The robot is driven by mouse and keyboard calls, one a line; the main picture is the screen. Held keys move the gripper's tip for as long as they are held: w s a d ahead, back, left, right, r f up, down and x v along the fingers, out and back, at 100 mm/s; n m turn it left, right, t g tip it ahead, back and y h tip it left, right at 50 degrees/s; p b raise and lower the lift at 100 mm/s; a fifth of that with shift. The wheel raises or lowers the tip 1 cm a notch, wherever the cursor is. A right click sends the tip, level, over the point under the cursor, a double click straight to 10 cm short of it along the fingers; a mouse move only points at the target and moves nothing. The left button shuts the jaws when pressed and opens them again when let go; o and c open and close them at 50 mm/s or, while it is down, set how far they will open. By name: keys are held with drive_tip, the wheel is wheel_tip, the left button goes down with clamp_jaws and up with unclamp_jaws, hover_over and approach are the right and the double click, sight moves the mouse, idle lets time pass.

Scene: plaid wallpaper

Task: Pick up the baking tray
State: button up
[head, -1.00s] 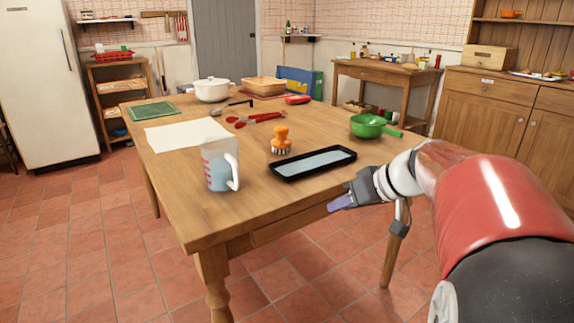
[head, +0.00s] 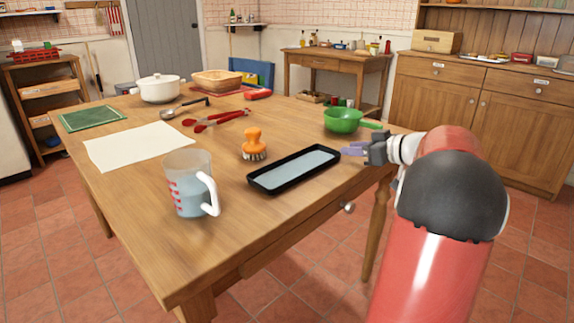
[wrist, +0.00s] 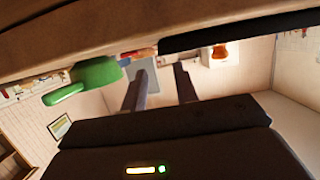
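The baking tray (head: 294,168) is black, shallow and rectangular, with a pale blue inside. It lies flat near the front right edge of the table. My gripper (head: 350,151) is just right of the tray's right end, at about table-edge height, apart from it. In the wrist view, which is upside down, the tray is a dark bar (wrist: 240,32) at the upper right. The two fingers (wrist: 160,80) stand apart there with nothing between them.
On the wooden table (head: 130,230), a green colander (head: 343,120) stands behind my gripper. An orange brush (head: 254,145) is behind the tray, and a measuring jug (head: 190,185) is to its left. Red tongs (head: 215,120), paper and a white pot are farther back.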

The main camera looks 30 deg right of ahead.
drive_tip(key=p+x, duration=0.1)
drive_tip(key=x, duration=0.6)
drive_tip(key=shift+a, duration=0.1)
drive_tip(key=shift+f, duration=0.1)
drive_tip(key=shift+c, duration=0.2)
clamp_jaws()
